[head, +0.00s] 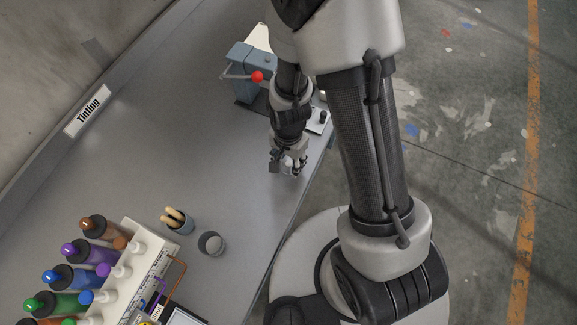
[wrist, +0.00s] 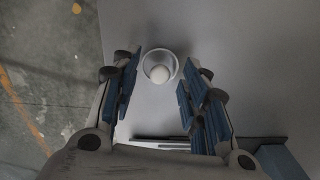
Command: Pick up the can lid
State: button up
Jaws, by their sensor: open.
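In the wrist view a round pale grey piece with a raised rim and a white round centre, which seems to be the can lid (wrist: 146,64), lies on the bench. It appears between and just beyond my fingertips. My gripper (wrist: 159,84) is open, with one blue-padded finger to each side and nothing held. In the head view my gripper (head: 287,170) points down over the bench near its right edge. There the lid cannot be made out behind the fingers. The wrist view does not show whether the fingers touch it.
On the grey bench (head: 140,150) stand a blue-grey device with a red-knobbed lever (head: 242,62), a cup of wooden-handled tools (head: 178,222), a small round container (head: 211,243) and a rack of colour bottles (head: 85,254). The bench middle is clear.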

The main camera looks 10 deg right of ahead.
jog(key=shift+c, duration=0.5)
jog(key=c, duration=0.8)
jog(key=shift+o, duration=0.2)
jog(key=shift+r, duration=0.1)
